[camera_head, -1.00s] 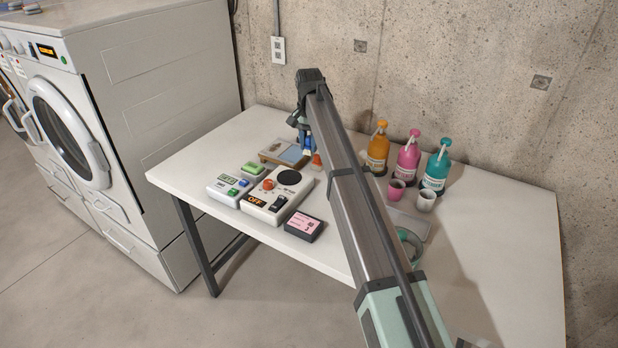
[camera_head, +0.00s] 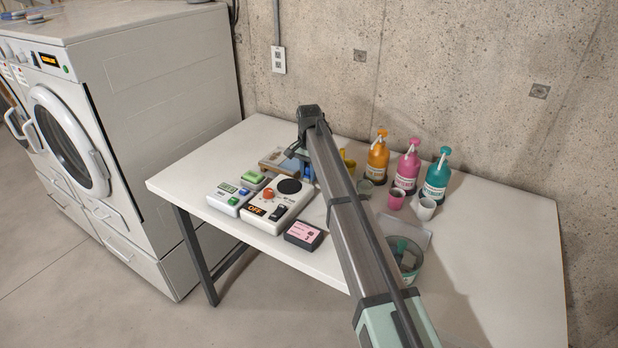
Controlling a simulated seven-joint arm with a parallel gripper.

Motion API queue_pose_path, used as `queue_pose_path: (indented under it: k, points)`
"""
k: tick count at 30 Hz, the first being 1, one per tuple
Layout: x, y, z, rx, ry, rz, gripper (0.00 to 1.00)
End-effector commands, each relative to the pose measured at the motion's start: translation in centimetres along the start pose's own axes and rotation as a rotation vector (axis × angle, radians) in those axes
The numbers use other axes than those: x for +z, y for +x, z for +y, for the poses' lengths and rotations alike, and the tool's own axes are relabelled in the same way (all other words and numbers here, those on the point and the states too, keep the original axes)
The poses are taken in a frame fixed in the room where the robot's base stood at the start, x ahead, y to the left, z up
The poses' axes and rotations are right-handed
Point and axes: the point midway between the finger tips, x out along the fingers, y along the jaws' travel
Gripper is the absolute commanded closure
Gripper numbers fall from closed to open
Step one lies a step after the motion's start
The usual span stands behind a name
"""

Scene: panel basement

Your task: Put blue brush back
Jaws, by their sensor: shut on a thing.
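My gripper (camera_head: 298,152) is at the back of the white table, close to the right side of a shallow wooden-edged tray (camera_head: 270,165). It is shut on the blue brush (camera_head: 308,172), of which a small blue part shows below the fingers. My arm hides the rest of the brush, and I cannot tell whether it touches the tray or table.
A white device with a black disc (camera_head: 278,205), a timer (camera_head: 229,198), a green block (camera_head: 254,180) and a pink-black box (camera_head: 304,236) lie in front. Orange (camera_head: 378,158), pink (camera_head: 407,170) and teal (camera_head: 437,178) pump bottles, cups and a round container (camera_head: 405,258) stand right.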

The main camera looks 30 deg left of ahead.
Motion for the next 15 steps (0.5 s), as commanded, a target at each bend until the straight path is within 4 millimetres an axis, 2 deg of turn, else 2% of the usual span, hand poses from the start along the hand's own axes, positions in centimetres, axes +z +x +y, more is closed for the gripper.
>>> queue_pose_path:
  k: [5, 15]
  points:
    - [0.0, 2.0, 0.0, 0.0, 0.0, 0.0, 1.0]
    - [0.0, 2.2, 0.0, 0.0, 0.0, 0.0, 1.0]
